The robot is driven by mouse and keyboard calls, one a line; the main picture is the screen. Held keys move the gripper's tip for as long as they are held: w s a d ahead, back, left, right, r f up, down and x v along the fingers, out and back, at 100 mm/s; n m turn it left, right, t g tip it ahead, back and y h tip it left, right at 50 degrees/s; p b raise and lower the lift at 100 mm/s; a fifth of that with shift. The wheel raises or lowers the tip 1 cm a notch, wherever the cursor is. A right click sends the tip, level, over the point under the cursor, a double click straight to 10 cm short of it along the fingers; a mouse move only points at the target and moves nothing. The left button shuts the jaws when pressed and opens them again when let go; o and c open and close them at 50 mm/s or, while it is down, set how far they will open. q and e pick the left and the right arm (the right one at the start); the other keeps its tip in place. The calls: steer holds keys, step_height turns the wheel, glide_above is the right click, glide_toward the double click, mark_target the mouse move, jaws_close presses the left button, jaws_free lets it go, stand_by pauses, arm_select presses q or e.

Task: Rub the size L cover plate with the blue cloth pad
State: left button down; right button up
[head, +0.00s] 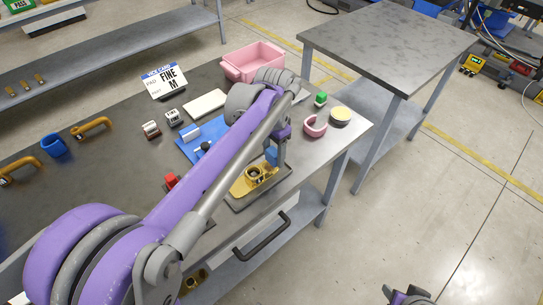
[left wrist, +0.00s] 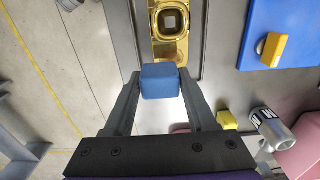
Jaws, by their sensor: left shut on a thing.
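A brass cover plate (head: 240,190) with a raised round hub lies in a grey fixture tray (head: 276,187) near the table's front edge. The plate also shows at the top of the left wrist view (left wrist: 172,50); I cannot read a size on it. I cannot tell whether pad and plate touch. My right gripper (head: 408,297) shows only partly at the bottom edge; its fingers are unclear.
A blue mat (head: 190,151) with small items lies behind my left arm. A pink bin (head: 252,62), a pink curved piece (head: 315,126) and a round tan-topped item (head: 340,116) stand farther right.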

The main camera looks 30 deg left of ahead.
mark_target(274, 152)
arm_select(q)
step_height(274, 152, up, 2)
steer(key=shift+d+r+p, duration=0.1)
steer(key=shift+d+p, duration=0.05)
steer(key=shift+p, duration=0.35)
steer(key=shift+r+p, duration=0.55)
steer(key=shift+r, duration=0.25)
